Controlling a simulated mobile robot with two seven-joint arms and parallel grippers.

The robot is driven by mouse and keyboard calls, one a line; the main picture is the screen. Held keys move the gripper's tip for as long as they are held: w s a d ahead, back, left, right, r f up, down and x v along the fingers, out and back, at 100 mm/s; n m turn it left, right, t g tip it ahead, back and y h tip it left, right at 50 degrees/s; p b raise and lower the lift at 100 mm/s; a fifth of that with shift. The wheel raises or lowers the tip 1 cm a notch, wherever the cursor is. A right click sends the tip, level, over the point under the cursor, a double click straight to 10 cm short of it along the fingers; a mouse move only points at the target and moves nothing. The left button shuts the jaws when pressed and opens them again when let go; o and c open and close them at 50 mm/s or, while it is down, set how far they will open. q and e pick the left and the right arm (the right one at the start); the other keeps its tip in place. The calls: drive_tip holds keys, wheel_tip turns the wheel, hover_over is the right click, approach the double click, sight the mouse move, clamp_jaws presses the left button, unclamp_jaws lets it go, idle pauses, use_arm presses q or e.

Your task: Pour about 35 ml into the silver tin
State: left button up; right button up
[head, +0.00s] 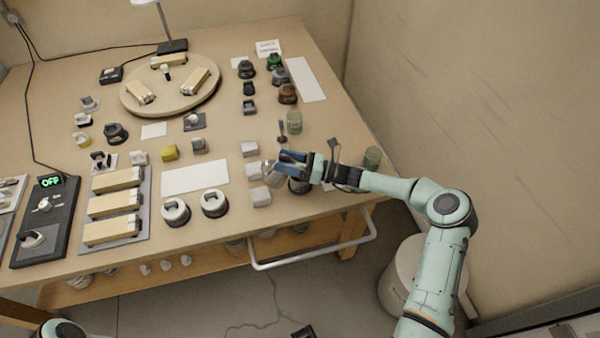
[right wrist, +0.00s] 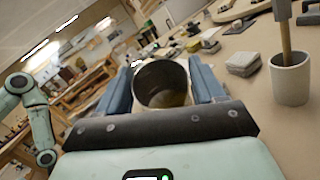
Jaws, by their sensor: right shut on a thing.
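My right gripper (head: 284,166) is shut on a grey, metallic-looking cup (head: 270,173) above the front right part of the bench. In the right wrist view the cup (right wrist: 162,84) sits between the two blue fingers, its round mouth open to the camera. Its inside is dark, with a yellowish patch low down that may be liquid. A dark round container (head: 299,187) stands just below and right of the gripper, partly hidden by it. I cannot tell which vessel is the silver tin. My left gripper is not in view.
Several pale grey blocks (head: 260,196) stand close left of the held cup. A grey pot with a stick (right wrist: 290,80) shows in the right wrist view.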

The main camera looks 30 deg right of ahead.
sight(271, 168)
drive_tip(key=a+n+g+h+p, duration=0.1)
drive_tip(key=a+n+h+p, duration=0.1)
drive_tip(key=a, duration=0.1)
drive_tip(key=a+g+h+p, duration=0.1)
drive_tip(key=a, duration=0.1)
drive_tip(key=shift+w+f+n+g+p, duration=0.3)
drive_tip(key=shift+w+f+n, duration=0.05)
drive_tip(key=shift+w+n, duration=0.05)
drive_tip(key=shift+a+r+n+g+h, duration=0.3)
drive_tip(key=shift+a+h, duration=0.2)
drive_tip(key=shift+h, duration=0.1)
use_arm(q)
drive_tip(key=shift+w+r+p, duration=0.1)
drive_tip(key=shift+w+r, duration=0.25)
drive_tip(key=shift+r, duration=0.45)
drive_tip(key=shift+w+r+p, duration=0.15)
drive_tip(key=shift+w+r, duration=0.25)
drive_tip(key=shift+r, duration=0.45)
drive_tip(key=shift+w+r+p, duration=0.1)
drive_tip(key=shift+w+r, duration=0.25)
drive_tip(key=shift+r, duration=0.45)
use_arm(e)
drive_tip(key=shift+a+h, duration=0.3)
drive_tip(key=shift+a, duration=0.05)
